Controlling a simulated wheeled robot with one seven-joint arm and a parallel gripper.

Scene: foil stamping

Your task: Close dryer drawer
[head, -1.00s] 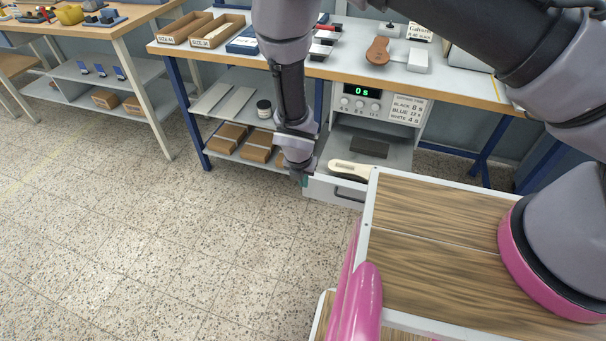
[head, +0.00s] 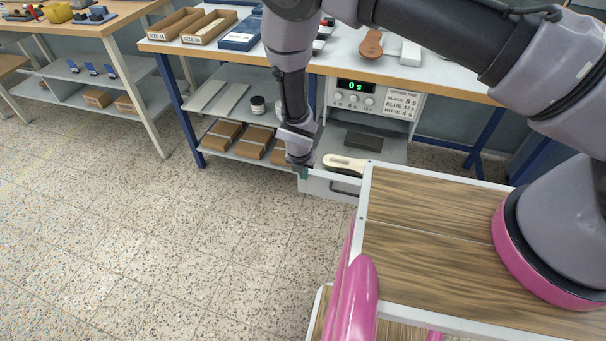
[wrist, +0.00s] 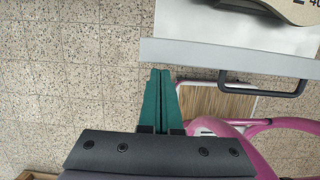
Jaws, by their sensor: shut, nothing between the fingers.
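The dryer (head: 377,97) stands under the workbench with a green display reading 0 s. Its drawer (head: 330,187) is pulled out and shows a grey front with a dark handle (wrist: 262,88). A cream-coloured tool with a dark mark (head: 345,164) lies in the drawer, and part of it shows at the top of the wrist view (wrist: 285,8). My gripper (head: 303,173) is at the left end of the drawer front. In the wrist view its green fingers (wrist: 160,72) are together and empty, tips just short of the front's edge and left of the handle. I cannot tell whether they touch it.
My wood-topped base stands close in front of the drawer's right part. The workbench (head: 440,84) has blue legs and a lower shelf (head: 225,100) with boxes and a jar (head: 257,105) left of the dryer. The speckled floor (head: 180,250) to the left is clear.

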